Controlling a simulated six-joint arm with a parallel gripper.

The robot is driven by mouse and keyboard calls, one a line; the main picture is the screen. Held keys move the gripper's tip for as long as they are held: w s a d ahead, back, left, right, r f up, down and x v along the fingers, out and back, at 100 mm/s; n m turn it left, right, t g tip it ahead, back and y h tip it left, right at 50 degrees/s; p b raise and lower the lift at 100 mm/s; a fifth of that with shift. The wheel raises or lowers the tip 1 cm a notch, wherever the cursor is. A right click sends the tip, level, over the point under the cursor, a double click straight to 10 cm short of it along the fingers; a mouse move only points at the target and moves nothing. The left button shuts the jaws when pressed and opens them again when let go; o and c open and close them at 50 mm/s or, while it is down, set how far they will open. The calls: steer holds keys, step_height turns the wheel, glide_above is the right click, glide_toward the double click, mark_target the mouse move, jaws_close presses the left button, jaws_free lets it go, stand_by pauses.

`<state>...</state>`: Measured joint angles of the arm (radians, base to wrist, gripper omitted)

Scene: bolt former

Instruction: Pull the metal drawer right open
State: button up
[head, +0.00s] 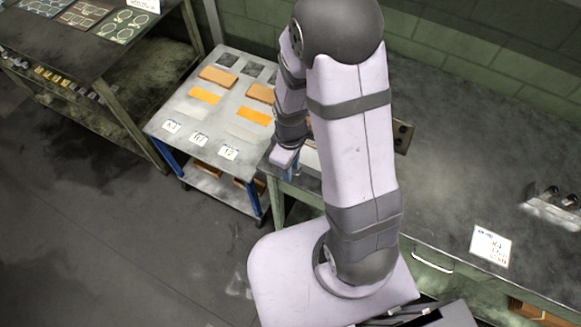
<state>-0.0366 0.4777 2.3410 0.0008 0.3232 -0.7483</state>
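A pale curved handle (432,264) shows on the front of the workbench, just right of my arm's base. I cannot tell whether it belongs to the metal drawer, and no drawer stands clearly open there. My arm rises in front of the bench and folds back down on its left side, to a wrist near the bench's left end. My gripper's fingers do not show; they seem hidden behind my own arm, so I cannot see whether they hold anything.
The workbench top (450,160) is largely clear, with a paper card (490,246) and a metal fixture (552,207) at right. A cart (180,140) with orange and grey plates stands left of my arm. A dark shelf table (60,62) is at far left. Open floor (110,240) lies at lower left.

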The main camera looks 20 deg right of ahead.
step_height(320, 180, up, 7)
steer(key=shift+b, duration=0.45)
steer(key=shift+s+f, duration=0.1)
steer(key=shift+f, duration=0.05)
stand_by(0.3)
steer(key=s+d+r+m, duration=0.1)
steer(key=s+r+m, duration=0.3)
steer(key=s+m, duration=0.3)
steer(key=shift+s+r+m, duration=0.25)
steer(key=shift+r+m, duration=0.05)
steer(key=shift+m, duration=0.7)
steer(key=shift+f, duration=0.1)
